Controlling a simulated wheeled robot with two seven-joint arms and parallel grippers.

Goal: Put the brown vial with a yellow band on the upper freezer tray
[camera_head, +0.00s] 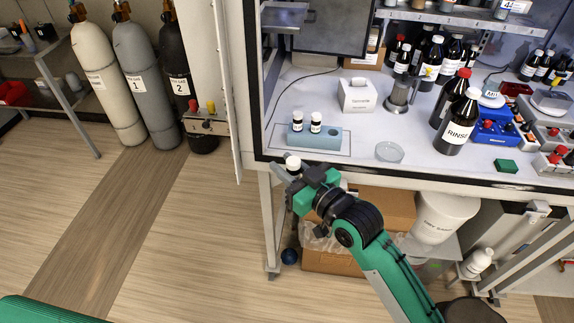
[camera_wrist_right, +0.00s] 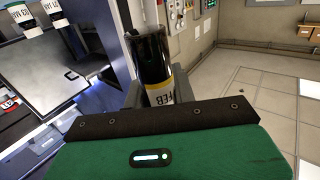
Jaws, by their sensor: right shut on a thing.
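My right gripper (camera_head: 291,174) is shut on a dark vial and holds it in front of the cabinet's front edge, left of centre. The vial's white cap (camera_head: 293,162) shows above the jaws. In the right wrist view the vial (camera_wrist_right: 155,62) is dark brown, with a yellow band and a white label reading FEB. The jaws hide part of its body. A grey tray-like part (camera_head: 284,17) shows at the cabinet's upper left; I cannot tell whether it is the upper freezer tray. My left gripper is not in view.
A blue rack (camera_head: 333,140) with two white-capped vials stands just inside the cabinet. A glass dish (camera_head: 389,152), a white box (camera_head: 357,95) and a RINSE bottle (camera_head: 458,125) stand to its right. Gas cylinders (camera_head: 143,85) stand at left. The floor between is clear.

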